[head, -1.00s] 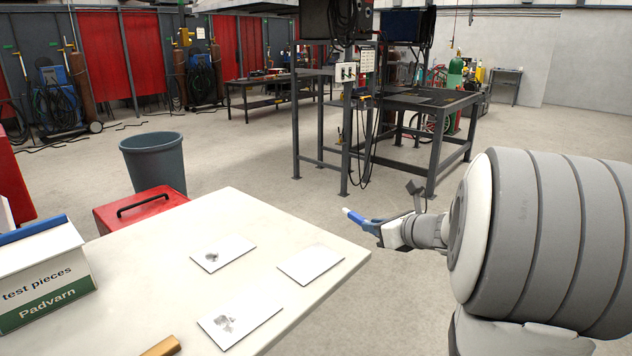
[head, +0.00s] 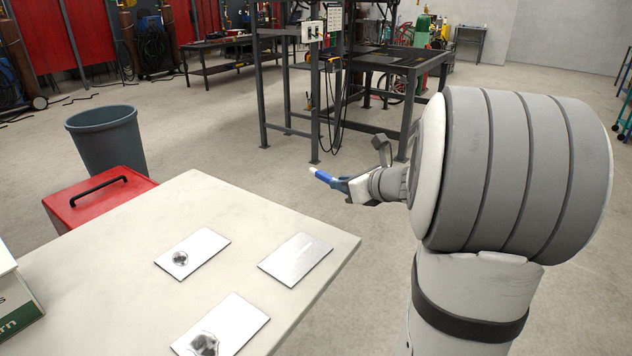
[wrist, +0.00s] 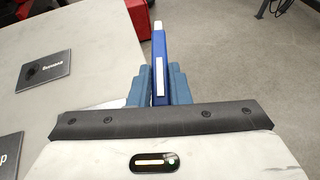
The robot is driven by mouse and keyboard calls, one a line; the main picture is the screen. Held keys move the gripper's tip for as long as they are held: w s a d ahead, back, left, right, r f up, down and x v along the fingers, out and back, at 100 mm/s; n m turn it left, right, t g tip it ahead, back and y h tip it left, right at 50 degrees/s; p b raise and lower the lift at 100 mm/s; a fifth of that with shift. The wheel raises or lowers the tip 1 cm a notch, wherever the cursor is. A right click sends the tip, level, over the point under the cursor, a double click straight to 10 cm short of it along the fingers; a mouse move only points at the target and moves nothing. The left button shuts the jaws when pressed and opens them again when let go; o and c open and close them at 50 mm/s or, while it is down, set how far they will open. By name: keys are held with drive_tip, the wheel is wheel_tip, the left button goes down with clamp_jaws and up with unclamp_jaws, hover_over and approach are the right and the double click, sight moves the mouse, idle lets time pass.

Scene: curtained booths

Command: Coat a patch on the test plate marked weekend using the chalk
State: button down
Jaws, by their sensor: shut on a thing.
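My gripper (head: 339,184) is shut on a blue stick with a white tip, the chalk (head: 322,177), held beyond the table's right edge in the head view. In the wrist view the chalk (wrist: 159,60) points away between the blue fingers (wrist: 158,85). Three flat test plates lie on the table: a left one (head: 205,243) and a front one (head: 238,317), each with a dark blotch, and a right one (head: 295,259) without one.
The white table (head: 130,250) has bare space around the plates. A box (head: 15,305) stands at its left edge. A red case (head: 75,205) and a grey bin (head: 105,140) stand beyond it. A dark metal frame (head: 400,65) stands behind my gripper.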

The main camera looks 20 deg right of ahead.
drive_tip(key=s+a+r+n+g+h+p, duration=0.2)
drive_tip(key=s+a+r+n+g+p, duration=0.65)
drive_tip(key=p, duration=1.55)
drive_tip(key=s+a+f+m+g+b, duration=0.2)
drive_tip(key=s+a+f+g+b, duration=0.1)
drive_tip(key=s+f+g+b, duration=0.1)
drive_tip(key=shift+a+f+b, duration=0.2)
drive_tip(key=shift+a+b, duration=0.15)
drive_tip(key=shift+b, duration=0.15)
